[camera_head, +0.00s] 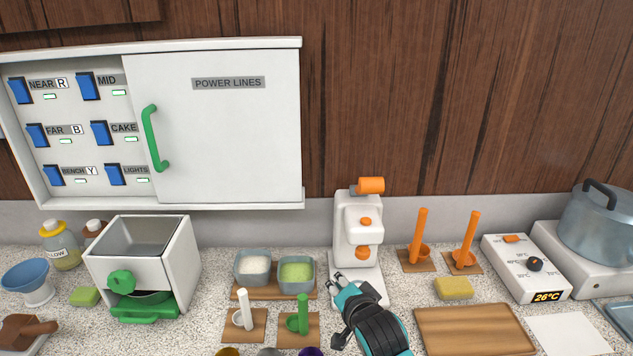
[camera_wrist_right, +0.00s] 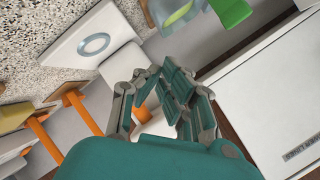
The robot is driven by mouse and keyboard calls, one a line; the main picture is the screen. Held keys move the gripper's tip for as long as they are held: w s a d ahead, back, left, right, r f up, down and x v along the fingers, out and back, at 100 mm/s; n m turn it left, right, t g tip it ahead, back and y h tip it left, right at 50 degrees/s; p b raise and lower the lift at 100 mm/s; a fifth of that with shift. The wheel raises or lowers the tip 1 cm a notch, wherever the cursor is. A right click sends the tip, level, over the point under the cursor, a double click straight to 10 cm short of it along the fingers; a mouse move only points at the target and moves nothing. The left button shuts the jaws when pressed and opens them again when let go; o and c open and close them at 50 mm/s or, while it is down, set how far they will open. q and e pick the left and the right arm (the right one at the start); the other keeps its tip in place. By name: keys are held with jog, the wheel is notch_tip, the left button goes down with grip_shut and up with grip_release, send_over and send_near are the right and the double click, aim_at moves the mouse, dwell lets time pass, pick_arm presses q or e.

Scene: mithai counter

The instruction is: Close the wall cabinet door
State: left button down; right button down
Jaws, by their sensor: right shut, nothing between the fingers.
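The wall cabinet (camera_head: 213,205) is a white box on the wood wall at the upper left. Its white door panel (camera_head: 225,135), labelled POWER LINES, covers the right part. The left part is uncovered and shows blue switches (camera_head: 88,87) with small lit indicators. An upright green handle (camera_head: 154,138) is on the panel's left edge. My right gripper (camera_head: 334,281) is shut and empty, low over the counter in front of the white machine, below and right of the door and apart from it. In the wrist view its fingers (camera_wrist_right: 172,88) are together. My left gripper is not in view.
The white machine with orange knobs (camera_head: 359,222) stands right of the cabinet. A white grinder box (camera_head: 180,262) with a green knob stands below the cabinet. Two bowls (camera_head: 296,276) sit between them. A wooden board (camera_head: 470,332) and a large pot (camera_head: 600,225) are at the right.

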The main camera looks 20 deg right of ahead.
jog(key=w+r+m+t, duration=0.5)
jog(key=w+r+m, duration=0.2)
jog(key=w+r, duration=0.6)
jog(key=w+d+r+p, duration=0.1)
jog(key=w+p, duration=0.2)
jog(key=w, duration=0.4)
jog(key=shift+w+r, duration=0.25)
jog(key=shift+w, duration=0.05)
